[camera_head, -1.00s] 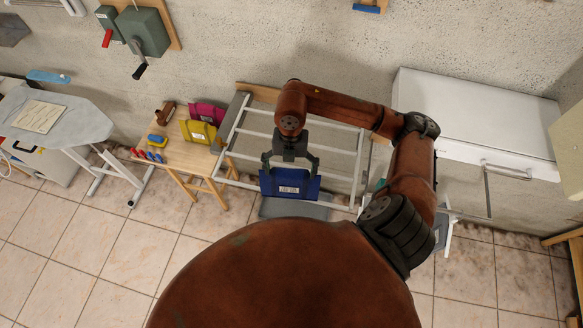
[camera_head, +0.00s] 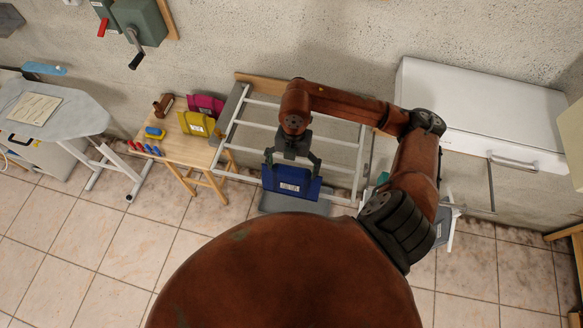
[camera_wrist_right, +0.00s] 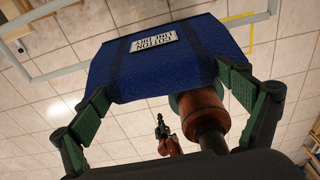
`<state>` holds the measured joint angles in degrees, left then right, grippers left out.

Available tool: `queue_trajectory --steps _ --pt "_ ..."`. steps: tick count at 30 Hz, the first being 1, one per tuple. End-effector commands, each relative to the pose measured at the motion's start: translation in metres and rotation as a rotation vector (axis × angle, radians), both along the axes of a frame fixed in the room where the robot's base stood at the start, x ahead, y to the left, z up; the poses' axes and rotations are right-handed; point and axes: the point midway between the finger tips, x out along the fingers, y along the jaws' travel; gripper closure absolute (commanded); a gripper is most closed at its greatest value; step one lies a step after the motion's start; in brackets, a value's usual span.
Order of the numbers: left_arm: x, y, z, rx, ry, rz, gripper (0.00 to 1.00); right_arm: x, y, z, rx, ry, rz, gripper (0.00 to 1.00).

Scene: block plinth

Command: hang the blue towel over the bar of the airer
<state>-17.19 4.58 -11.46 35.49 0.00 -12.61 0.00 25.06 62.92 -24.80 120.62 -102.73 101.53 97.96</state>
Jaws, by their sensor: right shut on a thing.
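The blue towel (camera_head: 291,184) is a folded dark-blue panel with a white label, in the middle of the head view. My right gripper (camera_head: 292,163) is shut on it, with its fingers at the towel's two sides. In the right wrist view the towel (camera_wrist_right: 155,62) spans between the fingers, its label reading "COTTON LINE DRY". The airer (camera_head: 274,128) is a white frame with several bars, fixed on the wall side behind and around the gripper. The towel appears near the airer's front bar; I cannot tell whether it touches. My left gripper does not show.
Left of the airer stands a small wooden table (camera_head: 171,148) with a yellow towel (camera_head: 196,123), a magenta towel (camera_head: 206,104) and small items. An ironing board (camera_head: 50,112) is further left. A white cabinet (camera_head: 470,105) is at the right. A grey tray (camera_head: 296,201) lies below the towel.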

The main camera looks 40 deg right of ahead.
Motion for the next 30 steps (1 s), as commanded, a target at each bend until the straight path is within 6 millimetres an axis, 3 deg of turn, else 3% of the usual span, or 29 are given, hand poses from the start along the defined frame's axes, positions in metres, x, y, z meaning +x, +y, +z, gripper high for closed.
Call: queue_trajectory --steps 3,30 --pt "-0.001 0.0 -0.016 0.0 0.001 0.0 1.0 0.0 0.0 -0.018 0.0 0.0 0.0 0.53" --pt "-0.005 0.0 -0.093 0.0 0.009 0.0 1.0 0.0 0.0 -0.116 0.0 0.0 0.0 0.53"
